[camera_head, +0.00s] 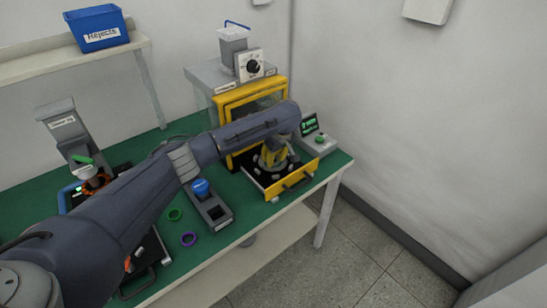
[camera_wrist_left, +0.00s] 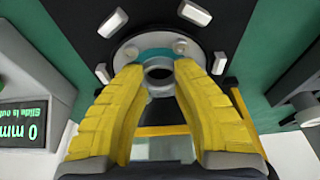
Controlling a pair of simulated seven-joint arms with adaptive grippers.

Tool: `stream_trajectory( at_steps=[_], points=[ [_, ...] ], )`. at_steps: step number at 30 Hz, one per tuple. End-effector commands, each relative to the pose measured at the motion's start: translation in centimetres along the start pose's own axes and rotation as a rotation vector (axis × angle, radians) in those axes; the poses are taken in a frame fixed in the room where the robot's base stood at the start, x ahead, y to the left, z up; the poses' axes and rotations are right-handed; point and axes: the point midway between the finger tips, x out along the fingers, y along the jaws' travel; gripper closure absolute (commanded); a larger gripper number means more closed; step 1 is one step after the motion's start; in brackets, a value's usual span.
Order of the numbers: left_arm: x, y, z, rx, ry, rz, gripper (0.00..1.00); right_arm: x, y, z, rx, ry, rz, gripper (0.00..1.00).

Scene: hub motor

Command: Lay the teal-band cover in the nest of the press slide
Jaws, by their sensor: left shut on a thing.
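The teal-band cover (camera_wrist_left: 150,53) is a round pale grey disc with a teal ring and a grey centre boss. My left gripper (camera_head: 272,158) has its yellow fingers (camera_wrist_left: 158,82) shut on the cover, around the boss. The press slide (camera_head: 295,183) is a black plate with a yellow front and a handle, pulled out from the yellow press frame. In the left wrist view the cover lies over the black plate (camera_wrist_left: 75,30), between several pale blocks of the nest (camera_wrist_left: 112,22). I cannot tell whether it touches the plate. My right gripper is not in view.
A display (camera_wrist_left: 25,122) beside the slide reads 0 mm, slide is out. The yellow press frame (camera_head: 225,108) stands behind the slide.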

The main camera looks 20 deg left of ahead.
Motion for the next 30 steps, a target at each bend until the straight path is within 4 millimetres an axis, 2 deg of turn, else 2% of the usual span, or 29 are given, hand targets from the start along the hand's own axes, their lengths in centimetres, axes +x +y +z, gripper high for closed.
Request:
stream_trajectory(
  at_steps=[23,24,30],
  points=[
    [0.49,0.0,0.14,0.001,0.0,0.0,1.0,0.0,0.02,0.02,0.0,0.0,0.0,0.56],
    [0.49,0.0,0.13,0.001,0.0,0.0,0.7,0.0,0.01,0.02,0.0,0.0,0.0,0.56],
    [0.49,0.0,0.13,0.0,0.0,0.0,0.49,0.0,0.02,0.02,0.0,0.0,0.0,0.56]
  ],
)
